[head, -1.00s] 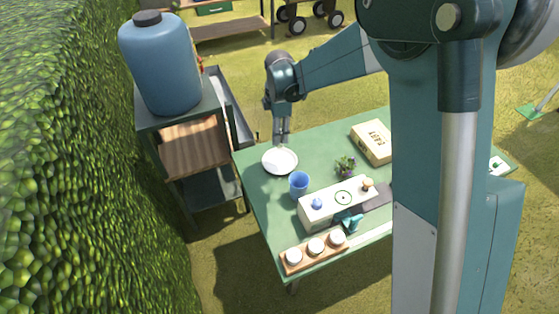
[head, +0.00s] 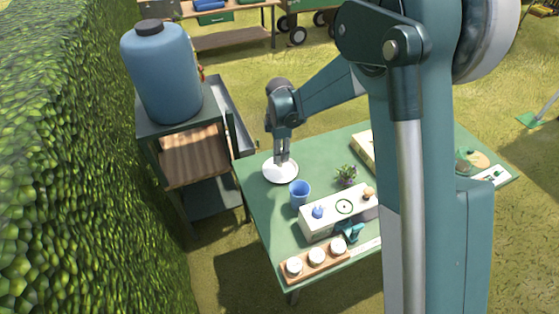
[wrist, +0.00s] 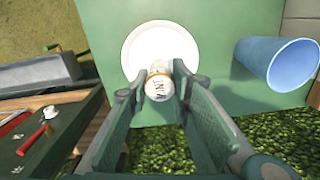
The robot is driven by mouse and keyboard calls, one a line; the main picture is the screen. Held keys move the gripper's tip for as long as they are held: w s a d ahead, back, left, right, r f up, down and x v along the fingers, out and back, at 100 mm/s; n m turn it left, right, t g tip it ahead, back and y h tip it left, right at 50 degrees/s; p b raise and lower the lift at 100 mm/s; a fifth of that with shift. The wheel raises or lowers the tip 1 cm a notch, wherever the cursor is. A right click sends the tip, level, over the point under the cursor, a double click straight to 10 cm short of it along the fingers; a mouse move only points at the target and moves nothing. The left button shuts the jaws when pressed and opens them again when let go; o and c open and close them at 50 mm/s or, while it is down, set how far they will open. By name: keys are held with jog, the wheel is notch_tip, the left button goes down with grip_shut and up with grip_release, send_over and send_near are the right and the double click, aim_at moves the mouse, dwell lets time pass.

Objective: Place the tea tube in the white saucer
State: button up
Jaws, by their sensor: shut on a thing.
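The white saucer (head: 268,172) lies on the green table near its left edge. It also shows in the wrist view (wrist: 139,45), beyond my fingers. My gripper (head: 283,158) points down over the saucer. In the wrist view my gripper (wrist: 160,88) is shut on the tea tube (wrist: 160,86), a small pale cylinder with dark lettering and a brownish band. The tube overlaps the saucer's near part in that view. I cannot tell whether it touches the saucer. In the head view the tube is too small and covered to make out.
A blue cup (head: 300,193) stands close to the saucer. A white box (head: 335,212), a small plant (head: 345,175) and a wooden tray with several white jars (head: 314,261) are also on the table (head: 262,205). A shelf with a blue water tank (head: 162,75) stands to the left.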

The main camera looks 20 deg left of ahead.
jog(key=shift+f, duration=1.85)
jog(key=shift+f+b, duration=0.15)
jog(key=shift+b, duration=0.15)
jog(key=o, duration=0.9)
notch_tip(320, 180, up, 12)
jog(key=shift+r+p, duration=0.15)
jog(key=shift+p, duration=0.45)
